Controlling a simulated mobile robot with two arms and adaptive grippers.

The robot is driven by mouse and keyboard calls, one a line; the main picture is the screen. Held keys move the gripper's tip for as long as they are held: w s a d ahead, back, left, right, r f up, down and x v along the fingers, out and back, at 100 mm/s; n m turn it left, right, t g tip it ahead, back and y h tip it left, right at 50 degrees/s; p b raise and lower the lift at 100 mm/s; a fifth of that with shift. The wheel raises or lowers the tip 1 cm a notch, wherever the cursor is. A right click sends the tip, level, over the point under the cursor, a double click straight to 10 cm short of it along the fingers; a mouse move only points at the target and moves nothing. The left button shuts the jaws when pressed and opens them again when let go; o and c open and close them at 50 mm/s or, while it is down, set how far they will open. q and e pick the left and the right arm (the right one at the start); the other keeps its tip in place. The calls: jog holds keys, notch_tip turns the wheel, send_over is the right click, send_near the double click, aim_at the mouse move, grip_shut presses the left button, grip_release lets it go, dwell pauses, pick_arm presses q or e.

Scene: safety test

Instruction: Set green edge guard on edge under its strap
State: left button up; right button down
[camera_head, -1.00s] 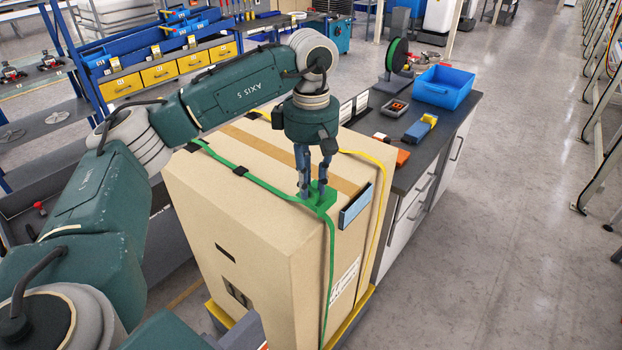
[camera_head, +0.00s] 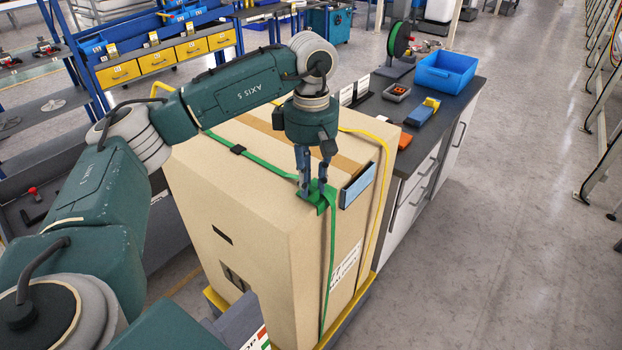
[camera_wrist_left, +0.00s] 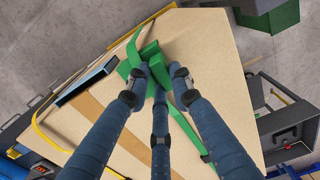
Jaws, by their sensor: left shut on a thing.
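My left gripper (camera_head: 314,190) points down at the top edge of a tall cardboard box (camera_head: 235,180), shut on the green edge guard (camera_head: 316,197). The guard is at the top edge, where the green strap (camera_head: 266,163) turns from the top down the side. In the left wrist view the guard (camera_wrist_left: 150,60) sits between the fingers, with the strap (camera_wrist_left: 133,46) close against it. The fingers partly hide the guard, so I cannot tell whether it lies fully under the strap or seats flat. My right gripper is out of view.
Behind the box, a dark-topped bench (camera_head: 450,104) holds a blue bin (camera_head: 445,75) and small parts. The floor (camera_head: 500,250) at right is clear.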

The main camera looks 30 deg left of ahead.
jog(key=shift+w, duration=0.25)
pick_arm(q)
jog(key=o, duration=1.3)
jog(key=shift+o, duration=0.2)
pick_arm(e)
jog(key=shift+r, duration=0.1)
pick_arm(q)
jog(key=shift+r+p, duration=2.5)
jog(key=shift+r, duration=1.05)
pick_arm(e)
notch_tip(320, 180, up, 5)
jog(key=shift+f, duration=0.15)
pick_arm(q)
jog(key=shift+f, duration=0.1)
